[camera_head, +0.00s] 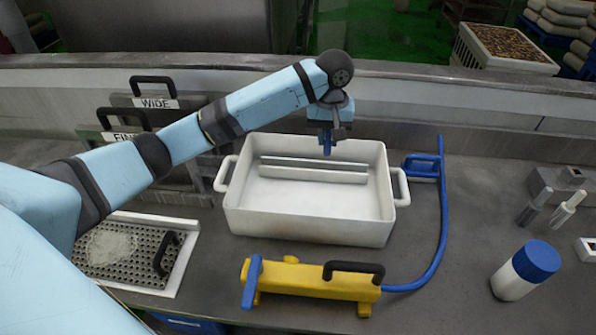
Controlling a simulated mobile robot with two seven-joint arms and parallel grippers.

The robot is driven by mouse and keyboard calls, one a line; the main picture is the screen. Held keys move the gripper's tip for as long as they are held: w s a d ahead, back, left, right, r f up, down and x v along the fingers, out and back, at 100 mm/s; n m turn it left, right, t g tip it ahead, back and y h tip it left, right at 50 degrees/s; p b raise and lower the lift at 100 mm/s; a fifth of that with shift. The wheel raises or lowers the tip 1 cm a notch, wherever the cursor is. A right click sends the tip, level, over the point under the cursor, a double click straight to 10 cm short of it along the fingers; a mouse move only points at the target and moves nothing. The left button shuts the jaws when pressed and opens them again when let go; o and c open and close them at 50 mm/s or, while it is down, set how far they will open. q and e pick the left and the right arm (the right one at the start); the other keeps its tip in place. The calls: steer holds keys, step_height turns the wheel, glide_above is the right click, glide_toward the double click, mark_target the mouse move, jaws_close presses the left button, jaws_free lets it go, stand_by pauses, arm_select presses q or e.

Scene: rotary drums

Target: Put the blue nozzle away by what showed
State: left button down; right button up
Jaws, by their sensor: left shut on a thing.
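My left gripper (329,130) is above the back of the white tub, pointing down and shut on the small blue nozzle (327,146). The gripper hides part of the nozzle. Two dark upright panels stand at the back left, each with a black handle; one is labelled WIDE (159,103), and the one in front is labelled FINE (125,135), its label partly covered by my arm. A perforated tray (183,257) at the lower left bears a whitish patch (115,245) and a black handle. My right gripper is out of view.
The white tub (305,226) holds a pale ridged divider. A yellow pump (310,280) with a blue hose (442,220) lies in front. A white bottle with a blue cap (537,261) and small tools (567,208) stand at right. Bare counter lies between hose and bottle.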

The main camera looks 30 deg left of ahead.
mark_target(325, 154)
arm_select(q)
steer(key=shift+s+a, duration=0.1)
steer(key=shift+a, duration=0.05)
steer(key=shift+a+f, duration=0.1)
steer(key=shift+f, duration=0.25)
step_height(325, 154, down, 19)
steer(key=shift+f+p, duration=0.2)
steer(key=shift+p, duration=0.15)
steer(key=c, duration=1.5)
jaws_free()
steer(key=shift+f, duration=0.15)
steer(key=o, duration=0.5)
steer(key=shift+c, duration=0.2)
step_height(325, 154, up, 12)
steer(key=shift+r+b, duration=0.2)
steer(key=shift+b, duration=0.15)
